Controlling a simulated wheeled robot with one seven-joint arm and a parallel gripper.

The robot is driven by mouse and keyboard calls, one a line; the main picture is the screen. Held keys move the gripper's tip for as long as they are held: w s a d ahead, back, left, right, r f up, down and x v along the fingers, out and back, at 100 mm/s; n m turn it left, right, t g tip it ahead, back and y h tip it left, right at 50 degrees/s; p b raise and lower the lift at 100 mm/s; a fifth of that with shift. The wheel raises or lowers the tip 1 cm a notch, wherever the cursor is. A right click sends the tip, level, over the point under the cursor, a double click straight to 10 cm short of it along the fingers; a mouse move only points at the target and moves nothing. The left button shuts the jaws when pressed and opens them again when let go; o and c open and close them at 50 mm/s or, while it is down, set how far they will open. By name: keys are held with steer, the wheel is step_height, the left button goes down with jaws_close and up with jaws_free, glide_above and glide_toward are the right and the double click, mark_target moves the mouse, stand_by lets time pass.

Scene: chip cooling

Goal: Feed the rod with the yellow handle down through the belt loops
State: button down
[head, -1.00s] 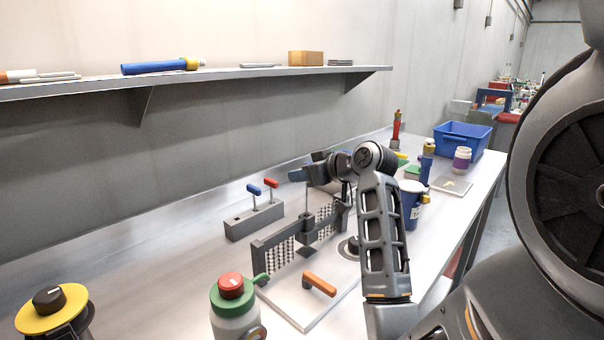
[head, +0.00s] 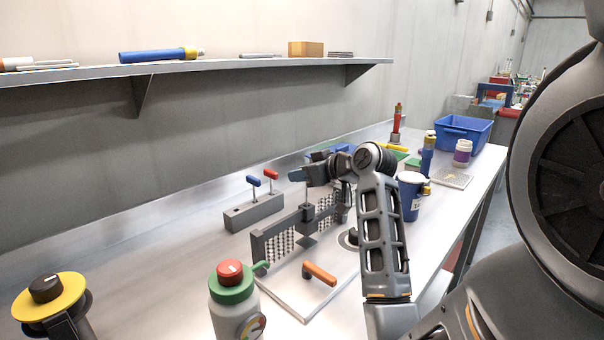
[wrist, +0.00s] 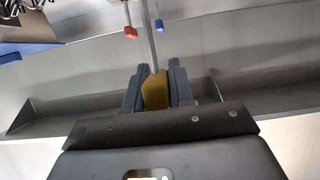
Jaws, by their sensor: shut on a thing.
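My gripper (head: 303,175) is shut on the yellow handle (wrist: 155,91) of the rod, clear between the two fingers in the wrist view. The handle is hidden by the fingers in the head view. The thin grey rod (wrist: 149,38) runs out from the handle; in the head view it points down from my gripper to the middle of a dark upright frame. This frame (head: 258,246) carries two meshed belt halves (head: 280,243) that meet at a grey centre block (head: 308,213). The rod's lower end is hidden at the block, so I cannot tell how deep it sits in the loops.
A grey holder (head: 252,212) with blue-handled (head: 254,181) and red-handled (head: 271,174) rods stands behind left. An orange handle (head: 319,273) lies in front of the frame. A green-and-red-topped bottle (head: 232,295) is front left. A blue cup (head: 410,197) stands right. A shelf (head: 200,68) hangs above.

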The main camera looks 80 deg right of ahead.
steer(key=shift+f+b, duration=0.6)
steer(key=shift+f, duration=0.45)
steer(key=c, duration=0.9)
jaws_free()
steer(key=v, duration=0.8)
steer(key=shift+b, duration=0.4)
